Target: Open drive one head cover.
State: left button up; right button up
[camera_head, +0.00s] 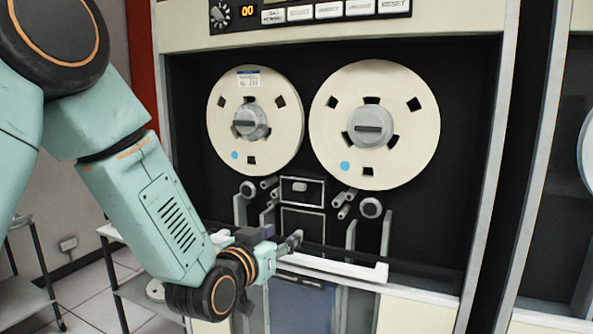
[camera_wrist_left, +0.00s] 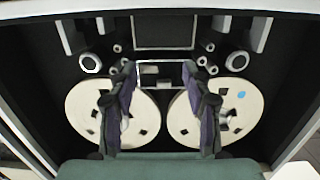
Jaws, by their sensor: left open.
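The tape drive shows in the head view with two cream reels, left (camera_head: 254,121) and right (camera_head: 375,124). Between and below them is a dark head cover (camera_head: 302,221) with a pale outline, below a small outlined box with a grey knob (camera_head: 301,188). The cover looks closed. My left gripper (camera_head: 290,242) is in front of the drive, just below the cover. In the left wrist view the drive looks upside down. There the open, empty fingers (camera_wrist_left: 160,70) stand on either side of the small box, with the cover (camera_wrist_left: 163,33) beyond the tips. No contact shows.
A white ledge (camera_head: 333,266) runs across the front of the drive below the cover. Rollers and guide posts (camera_head: 370,208) flank the head area. A control panel (camera_head: 310,12) is above the reels. Another drive cabinet stands at right, and a metal cart (camera_head: 136,290) at lower left.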

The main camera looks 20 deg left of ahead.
pick_arm(q)
jog(key=t+p, duration=0.1)
send_near(298, 188)
jog(key=w+p, duration=0.2)
jog(key=w, duration=0.6)
jog(key=shift+w+f, duration=0.1)
jog(key=shift+d, duration=0.1)
pick_arm(e)
jog(key=r, duration=0.4)
jog(key=shift+a, duration=0.3)
jog(key=shift+d+f, duration=0.1)
pick_arm(q)
jog(key=c, duration=0.6)
grip_shut()
